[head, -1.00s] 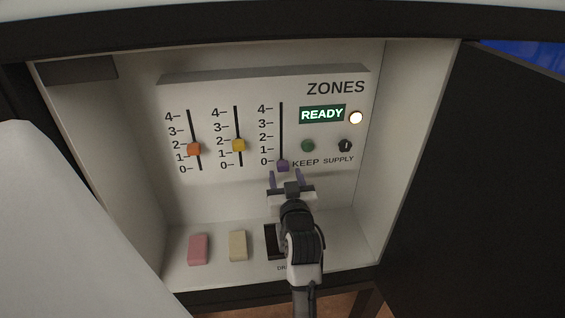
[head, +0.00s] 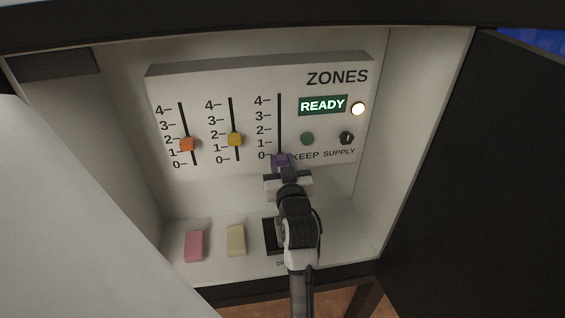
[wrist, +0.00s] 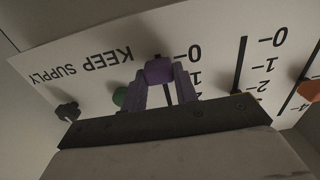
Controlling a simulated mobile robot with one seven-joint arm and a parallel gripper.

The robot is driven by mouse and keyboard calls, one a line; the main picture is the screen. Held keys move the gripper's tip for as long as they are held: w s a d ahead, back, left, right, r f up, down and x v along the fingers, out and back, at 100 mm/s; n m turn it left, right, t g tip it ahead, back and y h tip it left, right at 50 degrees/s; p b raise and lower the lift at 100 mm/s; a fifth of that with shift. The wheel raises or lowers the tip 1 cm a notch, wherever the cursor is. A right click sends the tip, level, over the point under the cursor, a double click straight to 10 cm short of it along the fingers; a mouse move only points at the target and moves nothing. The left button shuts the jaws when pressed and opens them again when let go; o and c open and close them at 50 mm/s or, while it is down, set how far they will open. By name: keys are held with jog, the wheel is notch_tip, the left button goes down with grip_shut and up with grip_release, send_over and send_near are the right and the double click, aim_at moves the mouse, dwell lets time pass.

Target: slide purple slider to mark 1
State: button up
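The purple slider (head: 281,158) is at the bottom of the third slot, level with the 0 mark. In the wrist view the purple slider (wrist: 158,71) sits between the tips of my two purple fingers, which touch it on both sides. My gripper (head: 283,164) is shut on it, and the fingers partly hide it in the head view. Mark 1 (head: 262,143) is just above the 0 on that scale. The slot (head: 280,115) above the slider is clear.
The orange slider (head: 187,145) and yellow slider (head: 235,139) stand to the left. The green button (head: 307,138) and black knob (head: 347,138) are to the right, under a lit READY display (head: 323,105). Pink (head: 194,246) and cream (head: 236,240) blocks rest on the cabinet floor.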

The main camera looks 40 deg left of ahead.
aim_at(279, 140)
grip_shut()
notch_tip(279, 140, up, 4)
jog(key=p, duration=0.3)
jog(key=shift+r, duration=0.2)
jog(key=shift+f, duration=0.15)
jog(key=o, duration=0.5)
grip_release()
jog(key=shift+o, duration=0.2)
